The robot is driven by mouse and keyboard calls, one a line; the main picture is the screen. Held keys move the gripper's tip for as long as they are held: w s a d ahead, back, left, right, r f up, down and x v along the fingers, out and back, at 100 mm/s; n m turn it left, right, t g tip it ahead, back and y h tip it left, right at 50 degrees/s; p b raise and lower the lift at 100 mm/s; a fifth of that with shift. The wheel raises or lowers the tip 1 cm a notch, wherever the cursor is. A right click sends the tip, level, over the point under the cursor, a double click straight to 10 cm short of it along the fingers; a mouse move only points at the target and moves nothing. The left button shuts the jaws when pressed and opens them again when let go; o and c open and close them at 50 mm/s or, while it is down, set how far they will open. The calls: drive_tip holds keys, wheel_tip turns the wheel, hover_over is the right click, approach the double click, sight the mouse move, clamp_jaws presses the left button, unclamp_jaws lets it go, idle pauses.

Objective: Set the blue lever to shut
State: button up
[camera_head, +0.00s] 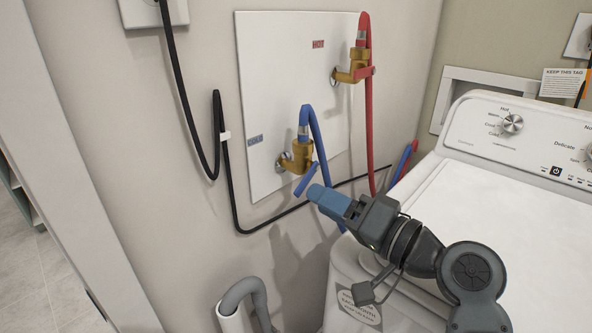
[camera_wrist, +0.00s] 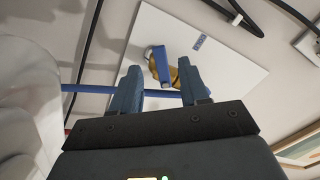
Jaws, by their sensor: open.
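The blue lever (camera_head: 306,179) is on the brass valve (camera_head: 300,157) of the blue hose, low on the white wall panel (camera_head: 272,60). It slants down and to the left from the valve. My gripper (camera_head: 318,193) is just below and right of the lever, pointing at it. In the wrist view my gripper (camera_wrist: 159,76) is open and empty. The blue lever (camera_wrist: 161,64) shows beyond and between the two blue fingertips, with the brass valve (camera_wrist: 175,74) behind it. I cannot tell whether a finger touches the lever.
The blue hose (camera_head: 319,130) arches from the valve and drops behind my gripper. A red hose (camera_head: 368,110) hangs from the upper right valve. A black cord (camera_head: 232,190) runs along the wall. The white washer (camera_head: 500,215) stands to the right; a grey drain hose (camera_head: 240,290) is below.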

sight(302, 189)
drive_tip(key=shift+w+a+r, duration=0.1)
drive_tip(key=shift+w+a, duration=0.15)
drive_tip(key=shift+p+x, duration=0.45)
drive_tip(key=shift+x, duration=3.1)
drive_tip(key=shift+c, duration=0.3)
clamp_jaws()
